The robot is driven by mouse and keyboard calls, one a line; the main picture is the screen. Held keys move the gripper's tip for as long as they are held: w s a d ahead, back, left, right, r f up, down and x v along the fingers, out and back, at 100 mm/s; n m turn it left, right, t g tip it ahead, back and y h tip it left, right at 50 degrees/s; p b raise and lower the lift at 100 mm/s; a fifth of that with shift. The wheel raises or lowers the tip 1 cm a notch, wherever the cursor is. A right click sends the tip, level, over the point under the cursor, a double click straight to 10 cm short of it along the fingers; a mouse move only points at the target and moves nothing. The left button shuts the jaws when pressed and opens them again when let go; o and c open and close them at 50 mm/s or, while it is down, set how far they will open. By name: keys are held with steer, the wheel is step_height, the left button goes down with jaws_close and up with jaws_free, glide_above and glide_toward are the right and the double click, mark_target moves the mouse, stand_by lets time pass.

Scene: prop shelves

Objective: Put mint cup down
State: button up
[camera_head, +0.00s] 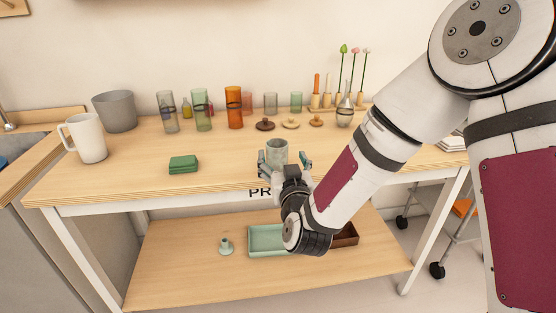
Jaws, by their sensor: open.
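The mint cup (277,152) is a pale grey-green cup, upright near the front edge of the wooden table (225,175). My gripper (284,163) is at the cup, with its fingers spread on the left and right sides of it. The jaws are open. The lower part of the cup and its base are partly hidden by my gripper, so contact with the tabletop is hard to see.
A mint tray (268,240) is on the lower shelf. Bare tabletop lies around the cup.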

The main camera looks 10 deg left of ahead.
mark_target(279, 152)
steer(key=shift+f+b+x, duration=0.1)
steer(key=shift+b+x, duration=0.05)
steer(key=shift+x, duration=1.5)
steer(key=shift+f+b+x, duration=0.15)
steer(key=shift+x, duration=1.55)
steer(key=shift+s+a, duration=0.1)
steer(key=shift+a, duration=0.05)
steer(key=c, duration=1.5)
steer(key=shift+r, duration=0.2)
